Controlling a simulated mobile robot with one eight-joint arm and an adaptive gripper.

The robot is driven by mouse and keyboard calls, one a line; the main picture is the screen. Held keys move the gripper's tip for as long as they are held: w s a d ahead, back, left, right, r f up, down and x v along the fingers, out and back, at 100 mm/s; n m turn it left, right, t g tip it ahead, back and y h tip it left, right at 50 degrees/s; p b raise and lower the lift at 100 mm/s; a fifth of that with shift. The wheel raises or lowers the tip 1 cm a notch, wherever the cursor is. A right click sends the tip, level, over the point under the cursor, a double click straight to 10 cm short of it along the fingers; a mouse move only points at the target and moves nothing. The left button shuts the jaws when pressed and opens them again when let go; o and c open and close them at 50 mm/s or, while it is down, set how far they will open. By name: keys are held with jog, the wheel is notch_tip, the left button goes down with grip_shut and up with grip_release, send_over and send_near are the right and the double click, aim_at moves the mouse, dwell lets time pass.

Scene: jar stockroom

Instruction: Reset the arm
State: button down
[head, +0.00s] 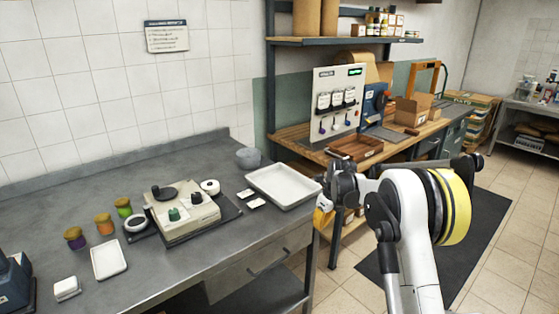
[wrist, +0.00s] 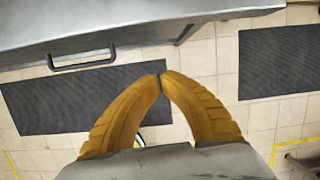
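My arm is folded in front of the right part of the metal counter in the head view. My gripper (head: 322,217) hangs near the counter's front right corner, mostly hidden behind the arm's own joints. In the wrist view my gripper (wrist: 160,76) shows two yellow ribbed fingers whose tips meet, with nothing between them. Below the fingers lie the tiled floor (wrist: 205,60) and a dark mat (wrist: 60,100). The counter edge with a drawer handle (wrist: 80,60) shows at the top left of the wrist view.
The metal counter (head: 60,205) holds a white tray (head: 285,187), a beige device (head: 183,215), several small jars (head: 104,224) and a small white tray (head: 109,258). A wooden workbench (head: 290,135) stands behind. The floor around the dark mat (head: 480,230) is clear.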

jog(key=s+a+r+n+t+h, duration=0.1)
jog(key=s+a+r+n+t, duration=0.1)
jog(key=s+r+n, duration=1.55)
jog(key=s+n+t, duration=0.2)
jog(key=s+n, duration=0.9)
jog(key=s, duration=1.3)
jog(key=shift+s+t+h, duration=0.3)
jog(key=shift+s+t, duration=0.1)
jog(key=shift+r, duration=0.1)
